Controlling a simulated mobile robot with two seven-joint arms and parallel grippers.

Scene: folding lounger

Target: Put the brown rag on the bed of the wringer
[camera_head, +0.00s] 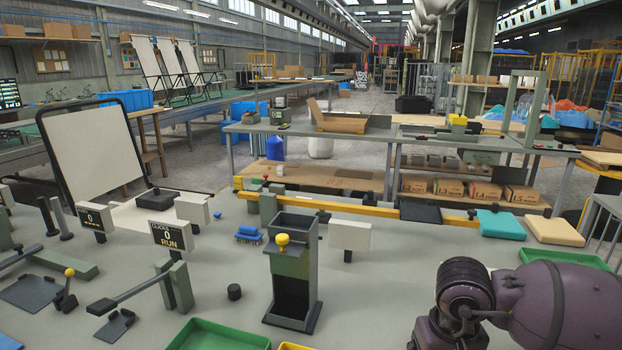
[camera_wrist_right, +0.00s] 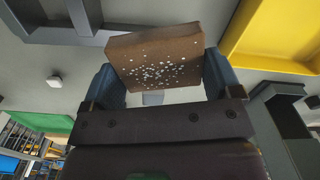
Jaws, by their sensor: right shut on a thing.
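The brown rag (camera_wrist_right: 152,52) is a thick block with white specks on its face. In the right wrist view it sits between the two blue-grey fingers of my right gripper (camera_wrist_right: 160,76), which is shut on it. In the head view my purple right arm comes in at the lower right; its gripper and the rag are out of that view. I cannot tell for sure which device is the wringer. A dark upright housing with a yellow knob (camera_head: 292,262) stands mid-table, and lever devices with flat dark plates stand to its left. My left gripper is not in view.
A teal pad (camera_head: 501,225) and a tan pad (camera_head: 555,230) lie at the table's right rear, behind a green tray (camera_head: 566,258). Another green tray (camera_head: 220,335) is at the front. A yellow tray (camera_wrist_right: 280,35) shows in the wrist view. Bare table lies right of the housing.

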